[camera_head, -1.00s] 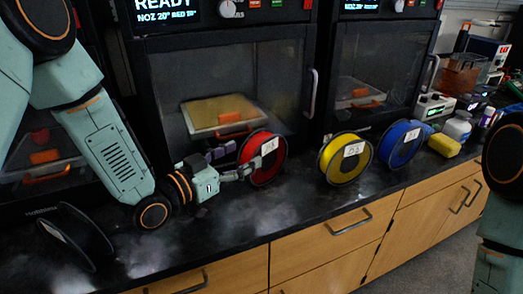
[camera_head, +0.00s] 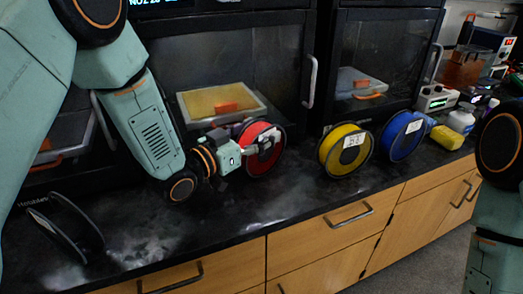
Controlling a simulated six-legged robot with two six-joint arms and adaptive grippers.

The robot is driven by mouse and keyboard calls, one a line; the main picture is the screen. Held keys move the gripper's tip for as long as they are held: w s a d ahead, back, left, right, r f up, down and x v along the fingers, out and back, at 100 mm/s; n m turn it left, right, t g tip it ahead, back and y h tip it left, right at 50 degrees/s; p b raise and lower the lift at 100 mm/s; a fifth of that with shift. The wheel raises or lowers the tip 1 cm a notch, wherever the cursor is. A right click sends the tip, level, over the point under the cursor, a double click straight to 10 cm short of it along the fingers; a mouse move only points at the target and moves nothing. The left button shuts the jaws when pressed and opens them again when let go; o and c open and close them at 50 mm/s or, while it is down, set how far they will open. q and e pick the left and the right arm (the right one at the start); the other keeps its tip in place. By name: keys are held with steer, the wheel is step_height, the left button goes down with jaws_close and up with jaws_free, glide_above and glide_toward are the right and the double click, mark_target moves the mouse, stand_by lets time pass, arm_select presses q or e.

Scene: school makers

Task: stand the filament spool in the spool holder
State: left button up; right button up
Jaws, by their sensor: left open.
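A red filament spool (camera_head: 274,161) with black rims stands upright on the dark counter, in front of a printer. My left gripper (camera_head: 262,143) is at the spool's left and front face, with its jaws open; I cannot tell whether the fingers touch the rim. The gripper hides part of the spool's face. A black stand with two upright side plates, apparently the spool holder (camera_head: 66,228), is on the counter at the far left and looks empty. My right gripper is not in view; only part of my right arm shows at the right edge.
A yellow spool (camera_head: 334,160) and a blue spool (camera_head: 398,146) stand upright to the right of the red one. A yellow block (camera_head: 447,138) and a white bottle (camera_head: 461,121) are further right. The counter (camera_head: 165,228) is clear between holder and red spool.

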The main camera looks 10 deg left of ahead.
arm_select(q)
steer(key=shift+w+d, duration=0.25)
steer(key=shift+w, duration=0.3)
steer(key=shift+a, duration=0.15)
steer(key=shift+c, duration=0.4)
steer(key=shift+d, duration=0.2)
steer(key=c, duration=0.3)
steer(key=shift+a, duration=0.15)
steer(key=c, duration=0.5)
jaws_close()
steer(key=shift+r, duration=0.1)
